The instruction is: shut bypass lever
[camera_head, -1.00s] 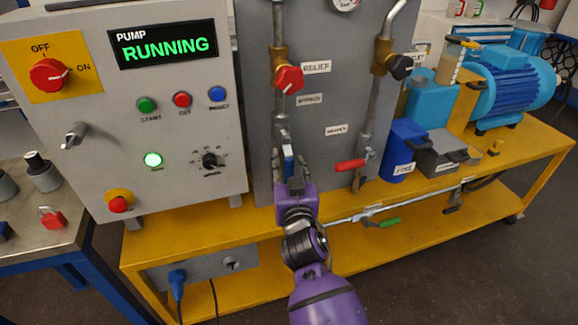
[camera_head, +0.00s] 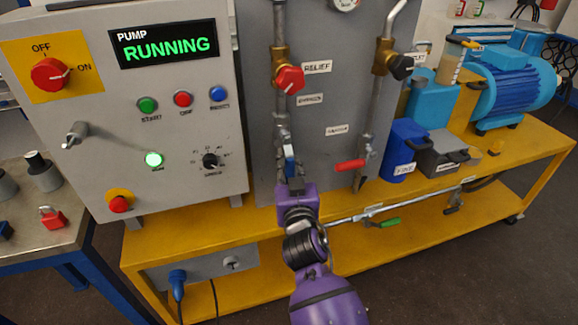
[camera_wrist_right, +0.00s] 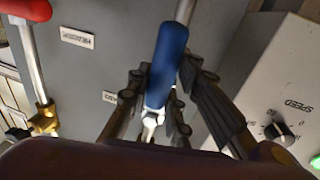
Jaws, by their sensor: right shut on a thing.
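The blue lever (camera_head: 289,154) is on the left pipe of the grey panel, below the red relief knob (camera_head: 289,79) and the bypass label (camera_head: 309,99). The valve body behind the lever is partly hidden. My left gripper is not in view.
The control box (camera_head: 170,120) with its RUNNING display stands close on the left. A red lever (camera_head: 350,165) is on the right pipe. A green lever (camera_head: 389,222) sits on the low front pipe. Blue and grey containers stand right on the yellow bench (camera_head: 270,215).

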